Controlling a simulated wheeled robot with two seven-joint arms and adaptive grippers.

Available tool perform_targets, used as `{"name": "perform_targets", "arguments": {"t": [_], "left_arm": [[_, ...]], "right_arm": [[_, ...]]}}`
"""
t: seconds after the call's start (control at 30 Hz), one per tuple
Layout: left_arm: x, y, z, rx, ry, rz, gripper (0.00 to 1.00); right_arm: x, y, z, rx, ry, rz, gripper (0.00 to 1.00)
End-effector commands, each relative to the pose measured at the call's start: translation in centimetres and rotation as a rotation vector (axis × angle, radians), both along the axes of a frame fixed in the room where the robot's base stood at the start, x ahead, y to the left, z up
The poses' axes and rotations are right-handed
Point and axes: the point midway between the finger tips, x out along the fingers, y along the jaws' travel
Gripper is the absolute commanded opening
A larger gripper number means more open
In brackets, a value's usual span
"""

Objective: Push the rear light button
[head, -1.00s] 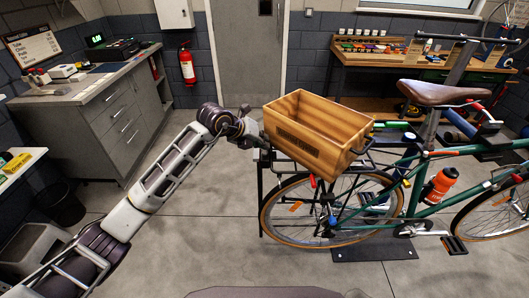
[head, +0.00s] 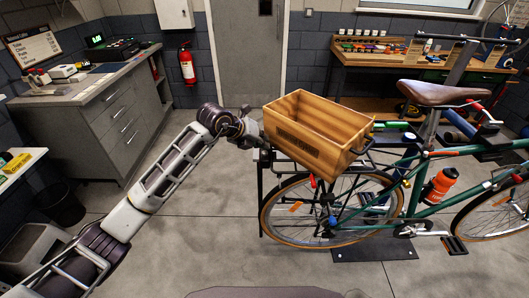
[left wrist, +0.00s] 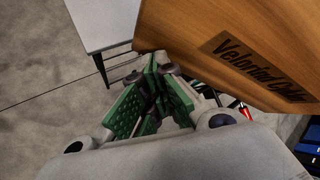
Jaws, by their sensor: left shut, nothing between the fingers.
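The green bicycle (head: 385,212) stands at the right of the head view. A wooden crate (head: 310,150) sits over its rear wheel. My left gripper (head: 254,141) is beside the crate's left end, close to the rear end of the bicycle. In the left wrist view its green-padded fingers (left wrist: 158,95) are shut with nothing between them, and the crate's lettered side (left wrist: 235,45) is right beyond them. I cannot make out the rear light or its button in either view; the gripper and crate may hide it. My right gripper is not in view.
A grey drawer cabinet (head: 125,125) stands at the left and a wooden workbench (head: 350,68) at the back right. A red fire extinguisher (head: 187,64) hangs on the back wall. The floor (head: 215,235) between my left arm and the bicycle is clear.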

Motion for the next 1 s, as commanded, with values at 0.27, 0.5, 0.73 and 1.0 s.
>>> {"name": "perform_targets", "arguments": {"t": [0.27,0.5,0.73,1.0], "left_arm": [[-0.02,0.01,-0.68,0.001,0.000,0.001,0.00],[-0.02,0.00,-0.90,0.000,0.001,-0.001,0.00],[-0.03,0.00,-0.88,0.000,0.000,0.000,0.00],[-0.02,0.01,-1.03,0.001,0.000,0.001,0.00]], "right_arm": [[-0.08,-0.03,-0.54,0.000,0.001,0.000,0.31],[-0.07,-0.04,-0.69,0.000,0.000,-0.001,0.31],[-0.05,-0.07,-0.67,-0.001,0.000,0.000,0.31],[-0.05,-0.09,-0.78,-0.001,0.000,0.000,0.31]]}}
